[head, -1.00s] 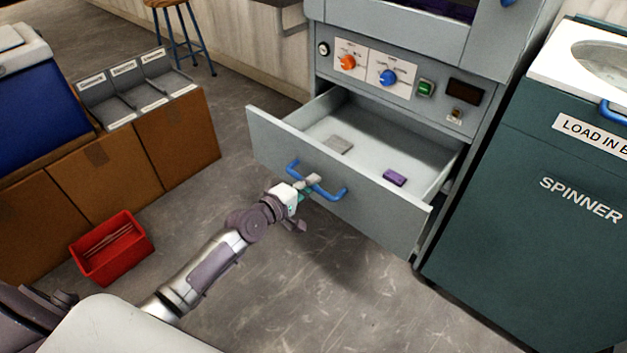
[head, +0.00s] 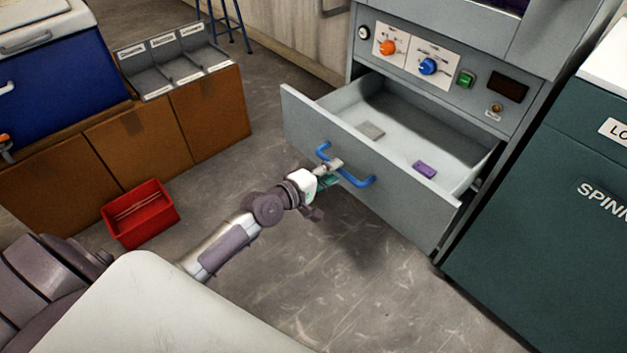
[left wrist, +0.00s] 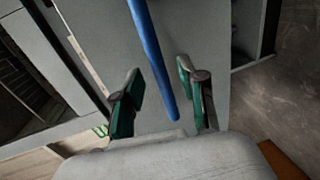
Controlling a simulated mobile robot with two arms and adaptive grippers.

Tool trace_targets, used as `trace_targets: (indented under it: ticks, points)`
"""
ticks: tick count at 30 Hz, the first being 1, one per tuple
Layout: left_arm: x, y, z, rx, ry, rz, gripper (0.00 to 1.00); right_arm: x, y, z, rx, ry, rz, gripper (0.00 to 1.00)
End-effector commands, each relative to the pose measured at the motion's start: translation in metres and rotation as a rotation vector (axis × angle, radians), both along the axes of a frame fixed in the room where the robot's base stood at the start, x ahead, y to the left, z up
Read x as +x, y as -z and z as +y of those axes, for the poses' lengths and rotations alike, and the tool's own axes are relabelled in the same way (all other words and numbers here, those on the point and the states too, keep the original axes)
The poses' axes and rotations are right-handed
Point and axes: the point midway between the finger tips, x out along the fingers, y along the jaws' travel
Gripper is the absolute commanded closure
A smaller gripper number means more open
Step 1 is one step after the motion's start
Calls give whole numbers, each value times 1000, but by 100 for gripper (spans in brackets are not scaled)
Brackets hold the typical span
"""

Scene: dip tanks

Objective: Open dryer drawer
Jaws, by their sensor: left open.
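The grey dryer drawer (head: 375,185) stands pulled out from the dryer body (head: 450,60), with its inside showing. A grey flat piece (head: 371,130) and a purple block (head: 425,169) lie in it. The blue bar handle (head: 358,181) is on the drawer front. My left gripper (head: 331,172) is at the handle's left part. In the left wrist view the open green-padded fingers (left wrist: 158,98) stand on either side of the blue handle (left wrist: 152,60), with gaps between pads and bar. My right gripper is not in view.
A red bin (head: 140,214) stands on the floor at the left, before brown cabinets (head: 140,138) bearing a blue cooler and a labelled grey tray (head: 172,62). A green spinner (head: 545,220) stands at the right. The floor below the drawer is clear.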

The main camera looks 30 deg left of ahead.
Motion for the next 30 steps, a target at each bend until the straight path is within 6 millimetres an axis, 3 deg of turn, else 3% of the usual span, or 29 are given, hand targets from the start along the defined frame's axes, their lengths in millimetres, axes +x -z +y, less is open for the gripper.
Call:
trace_targets:
  ticks: [6,12,18,30]
  points:
    - [-46,-9,17,5,2,2,59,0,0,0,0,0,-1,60]
    - [-75,-15,27,4,1,3,59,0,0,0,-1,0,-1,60]
    - [-84,-18,31,1,0,0,59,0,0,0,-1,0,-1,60]
    - [-85,-18,31,2,0,-1,59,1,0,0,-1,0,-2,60]
